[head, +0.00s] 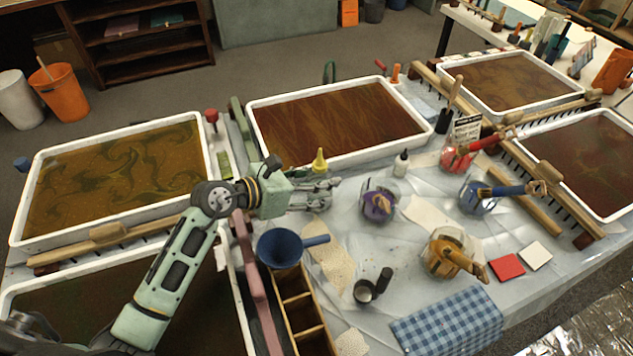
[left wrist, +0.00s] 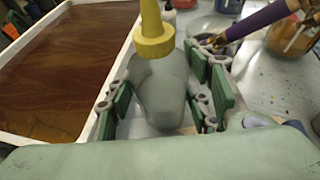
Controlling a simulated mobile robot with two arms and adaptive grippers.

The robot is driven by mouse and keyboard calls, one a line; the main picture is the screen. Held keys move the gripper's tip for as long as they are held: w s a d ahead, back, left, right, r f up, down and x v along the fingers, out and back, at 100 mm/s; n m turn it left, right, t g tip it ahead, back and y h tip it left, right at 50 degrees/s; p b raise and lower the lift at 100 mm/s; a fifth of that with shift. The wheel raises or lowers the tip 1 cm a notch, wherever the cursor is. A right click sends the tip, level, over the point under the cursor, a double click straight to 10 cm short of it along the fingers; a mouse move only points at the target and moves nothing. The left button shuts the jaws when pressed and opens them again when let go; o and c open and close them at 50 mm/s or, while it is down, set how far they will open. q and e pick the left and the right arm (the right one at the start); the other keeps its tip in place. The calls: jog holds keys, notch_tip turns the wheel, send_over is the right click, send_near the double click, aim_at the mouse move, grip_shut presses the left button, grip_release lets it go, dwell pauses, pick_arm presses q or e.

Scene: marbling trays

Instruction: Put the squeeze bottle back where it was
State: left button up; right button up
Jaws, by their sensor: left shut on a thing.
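The squeeze bottle has a yellow nozzle cap (head: 320,161) and a grey body; in the left wrist view the grey body (left wrist: 158,88) stands between the finger pads. My left gripper (head: 316,190) is shut on the bottle's body, with the cap sticking up above the fingers. The bottle looks roughly upright. In the head view the fingers hide most of its body, and I cannot tell whether its base touches the table. It is just in front of the near edge of the middle marbling tray (head: 335,160). My right gripper is not in view.
A small white bottle (head: 401,165) and jars of purple (head: 380,203), blue (head: 478,199) and orange (head: 443,255) paint with brushes stand to the right. A blue funnel-like scoop (head: 283,248) sits on a wooden divided box (head: 300,310). A checked cloth (head: 447,320) lies at the front.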

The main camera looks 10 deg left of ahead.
pick_arm(q)
jog(key=shift+f, duration=0.2)
jog(key=o, duration=0.3)
jog(key=shift+f, duration=0.15)
jog(key=o, duration=0.5)
jog(key=shift+c, duration=0.2)
jog(key=shift+a+r, duration=0.1)
jog(key=shift+r, duration=0.2)
jog(key=p+v, duration=0.2)
jog(key=v, duration=1)
jog(key=shift+p, duration=0.3)
